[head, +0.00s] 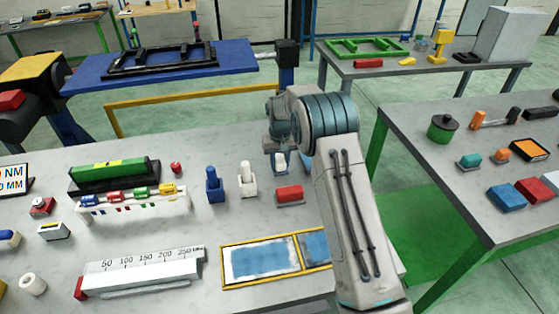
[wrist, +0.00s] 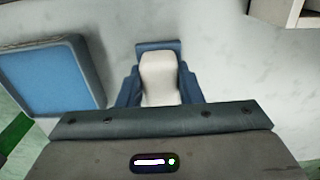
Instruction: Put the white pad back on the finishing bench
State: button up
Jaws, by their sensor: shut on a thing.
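My gripper (head: 281,165) is over the far right part of the pale near bench (head: 150,150), with its blue fingers pointing down. In the wrist view it (wrist: 158,88) is shut on a white pad (wrist: 160,75), which sits between the two blue fingers. In the head view only a small bit of the white pad (head: 280,159) shows, and the arm hides part of the scene. I cannot tell from the pictures which bench is the finishing bench. The grey right bench (head: 408,125) carries blue and red blocks.
A red block (head: 289,194), a white upright holder (head: 247,180) and a blue one (head: 214,184) stand near my gripper. A yellow-framed tray (head: 262,262) lies in front. The right bench also holds a green pot (head: 442,131).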

aim_at(280, 160)
jog(key=o, duration=1)
notch_tip(280, 160, up, 11)
jog(key=b, duration=0.2)
jog(key=s+d+r+t, duration=0.1)
jog(key=s+d+r, duration=0.4)
jog(key=s+r, duration=0.35)
jog(key=s+d+r+m, duration=0.1)
jog(key=s+d+r, duration=0.1)
jog(key=s, duration=0.3)
jog(key=s+d+r, duration=0.2)
jog(key=s+r, duration=0.1)
jog(key=s, duration=0.3)
jog(key=s+d+f+t, duration=0.1)
jog(key=s+d+f, duration=0.1)
jog(key=s, duration=0.8)
jog(key=s+d+f+m+t, duration=0.1)
jog(key=s+d+f, duration=0.1)
jog(key=s, duration=0.7)
jog(key=shift+s+d+f, duration=0.3)
jog(key=shift+s+f, duration=0.05)
jog(key=shift+f, duration=0.1)
